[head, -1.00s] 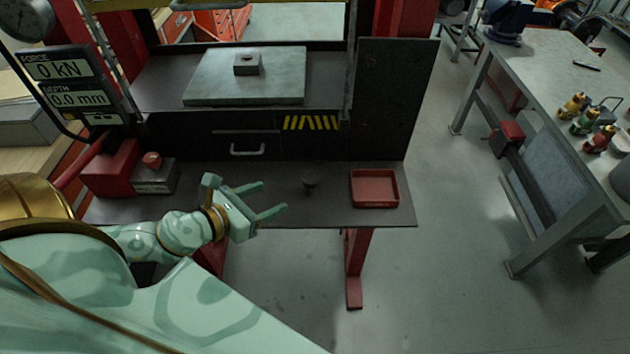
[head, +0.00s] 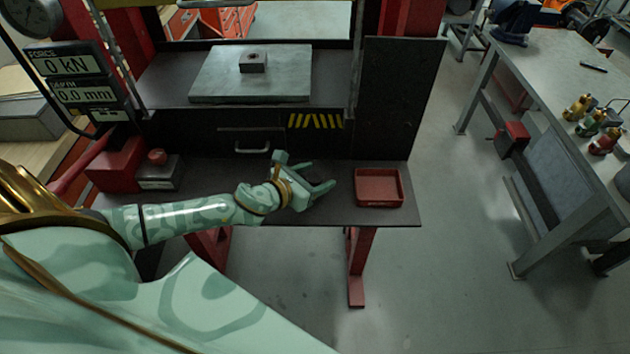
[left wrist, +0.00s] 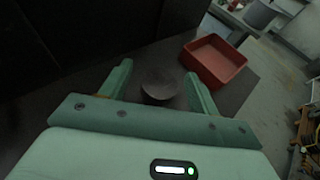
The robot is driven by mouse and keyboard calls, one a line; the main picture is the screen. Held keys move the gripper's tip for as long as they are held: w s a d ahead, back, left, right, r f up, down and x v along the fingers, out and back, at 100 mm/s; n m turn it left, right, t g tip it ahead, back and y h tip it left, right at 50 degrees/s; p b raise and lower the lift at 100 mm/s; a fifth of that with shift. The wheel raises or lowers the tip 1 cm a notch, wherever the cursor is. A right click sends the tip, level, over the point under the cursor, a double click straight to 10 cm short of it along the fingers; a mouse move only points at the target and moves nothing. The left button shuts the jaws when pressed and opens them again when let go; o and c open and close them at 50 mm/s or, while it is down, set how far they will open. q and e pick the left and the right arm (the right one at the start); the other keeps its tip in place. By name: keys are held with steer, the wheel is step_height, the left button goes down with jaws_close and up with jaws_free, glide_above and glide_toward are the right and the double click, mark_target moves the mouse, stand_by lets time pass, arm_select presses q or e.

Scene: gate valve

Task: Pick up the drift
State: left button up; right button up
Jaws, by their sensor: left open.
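The drift (left wrist: 158,88) is a small dark round-topped piece on the dark lower shelf (head: 390,215). In the left wrist view it shows between the two fingers of my left gripper (left wrist: 158,70), with gaps on both sides. In the head view my left gripper (head: 322,176) is low over the shelf, fingers pointing right, open and around the drift's place. There the drift is hard to make out against the dark shelf and the fingers. My right gripper is not in view.
A red tray (head: 379,188) stands on the shelf just right of my left gripper; it also shows in the left wrist view (left wrist: 213,60). A red-and-grey pump box (head: 158,175) is at the shelf's left. A steel block (head: 253,62) rests on the press plate (head: 215,85) above.

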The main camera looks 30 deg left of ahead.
arm_select(q)
steer(key=c, duration=1.3)
steer(key=shift+o, duration=0.2)
